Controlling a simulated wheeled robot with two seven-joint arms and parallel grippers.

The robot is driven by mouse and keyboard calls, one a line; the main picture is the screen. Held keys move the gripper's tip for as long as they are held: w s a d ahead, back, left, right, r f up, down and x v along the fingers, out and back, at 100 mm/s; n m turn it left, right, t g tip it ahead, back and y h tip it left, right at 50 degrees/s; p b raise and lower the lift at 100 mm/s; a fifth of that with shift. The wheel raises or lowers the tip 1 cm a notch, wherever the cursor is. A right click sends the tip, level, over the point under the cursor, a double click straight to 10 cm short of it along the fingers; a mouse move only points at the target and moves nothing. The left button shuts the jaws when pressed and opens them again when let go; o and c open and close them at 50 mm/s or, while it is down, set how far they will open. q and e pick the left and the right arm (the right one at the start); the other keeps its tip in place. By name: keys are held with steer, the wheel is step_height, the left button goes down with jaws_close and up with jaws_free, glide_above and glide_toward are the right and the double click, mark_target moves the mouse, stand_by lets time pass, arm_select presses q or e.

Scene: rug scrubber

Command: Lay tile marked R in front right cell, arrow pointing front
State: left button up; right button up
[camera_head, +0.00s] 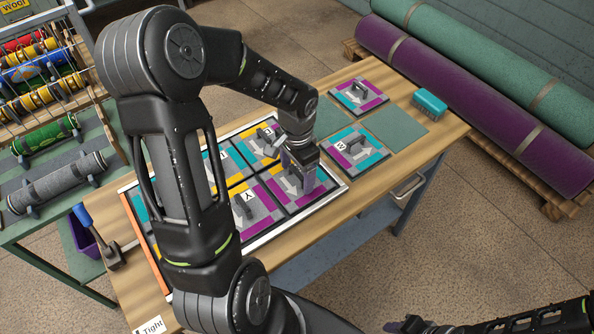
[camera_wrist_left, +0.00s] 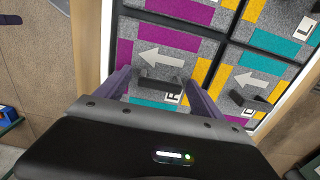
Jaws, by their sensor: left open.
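The framed tray (camera_head: 336,194) holds several grey tiles with purple, yellow and cyan edges in its cells. My left gripper (camera_head: 303,178) is over the tile (camera_head: 288,196) in the tray's right corner cell. The left wrist view shows this tile (camera_wrist_left: 187,45) lying flat with its arrow toward the near frame edge; its small letter looks like R. Its dark handle (camera_wrist_left: 160,86) stands between my open fingers; I cannot tell whether they touch it. A tile marked Y (camera_head: 262,210) lies in the neighbouring cell. My right gripper (camera_head: 412,324) is at the bottom edge, mostly cut off.
Right of the tray lie a tile marked W (camera_head: 368,161), another tile (camera_head: 358,96) and a bare green pad (camera_head: 397,126). A teal brush (camera_head: 429,105) stands at the bench's far right. A blue-handled tool (camera_head: 96,235) lies left of the tray.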

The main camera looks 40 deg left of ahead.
mark_target(297, 172)
arm_select(q)
steer(key=shift+r, duration=0.15)
step_height(297, 172, up, 12)
stand_by(0.4)
stand_by(0.8)
